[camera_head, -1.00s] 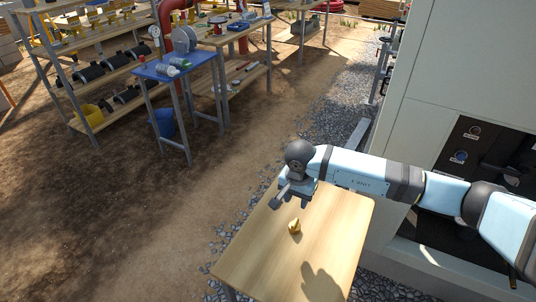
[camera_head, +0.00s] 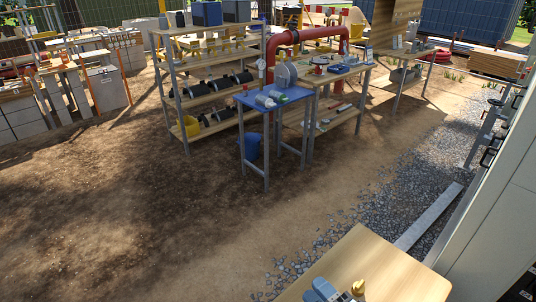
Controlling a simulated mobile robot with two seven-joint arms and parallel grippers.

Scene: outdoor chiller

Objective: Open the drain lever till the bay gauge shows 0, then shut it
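The drain lever cannot be made out in this view. A small round white dial (camera_head: 261,64) stands at the blue-topped table; its reading is too small to tell, and I cannot tell whether it is the bay gauge. My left gripper is out of view.
The pale cabinet (camera_head: 492,240) closes off the right side, with a bit of dark panel at the lower corner. A blue-topped table (camera_head: 280,97), shelves (camera_head: 205,91) and a red pipe (camera_head: 311,34) stand further back. Bare dirt ground lies open at left and centre.

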